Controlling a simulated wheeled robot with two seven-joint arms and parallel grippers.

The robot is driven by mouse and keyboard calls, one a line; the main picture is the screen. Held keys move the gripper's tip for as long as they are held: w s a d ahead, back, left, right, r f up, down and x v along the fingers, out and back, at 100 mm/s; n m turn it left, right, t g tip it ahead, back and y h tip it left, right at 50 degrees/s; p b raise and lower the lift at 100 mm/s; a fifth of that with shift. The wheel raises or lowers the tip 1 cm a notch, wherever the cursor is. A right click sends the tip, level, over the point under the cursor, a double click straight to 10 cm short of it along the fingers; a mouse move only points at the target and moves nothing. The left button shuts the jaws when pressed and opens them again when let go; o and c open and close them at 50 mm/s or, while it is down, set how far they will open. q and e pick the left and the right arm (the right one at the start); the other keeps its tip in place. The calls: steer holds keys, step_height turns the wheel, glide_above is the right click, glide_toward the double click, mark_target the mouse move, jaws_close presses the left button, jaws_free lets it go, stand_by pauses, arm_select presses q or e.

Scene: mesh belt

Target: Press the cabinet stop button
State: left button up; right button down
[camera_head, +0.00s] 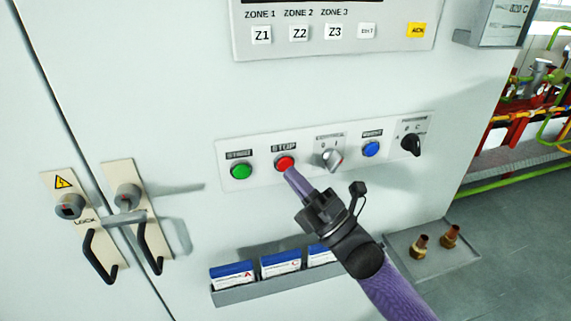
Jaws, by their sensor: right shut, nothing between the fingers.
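The red stop button (285,163) sits under a STOP label on the cabinet's button panel (262,179). My right gripper (290,174) is shut and empty. Its fingertips are at the lower edge of the red button in the picture; I cannot tell whether they touch it. The arm reaches up from the lower right. The green start button (241,171) is just left of the red one. My left gripper is not in view.
Right of the stop button are a grey selector (332,158), a blue button (371,149) and a black knob (411,144). Below is a rack (262,291) with blue-and-white boxes. Door handles (100,256) stick out at left. A tray (462,262) holds two brass fittings.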

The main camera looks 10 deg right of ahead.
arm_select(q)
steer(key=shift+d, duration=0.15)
arm_select(e)
steer(key=shift+w+b, duration=0.3)
steer(key=shift+w, duration=0.15)
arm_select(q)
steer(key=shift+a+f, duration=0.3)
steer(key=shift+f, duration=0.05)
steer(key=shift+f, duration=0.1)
arm_select(e)
steer(key=shift+w, duration=0.1)
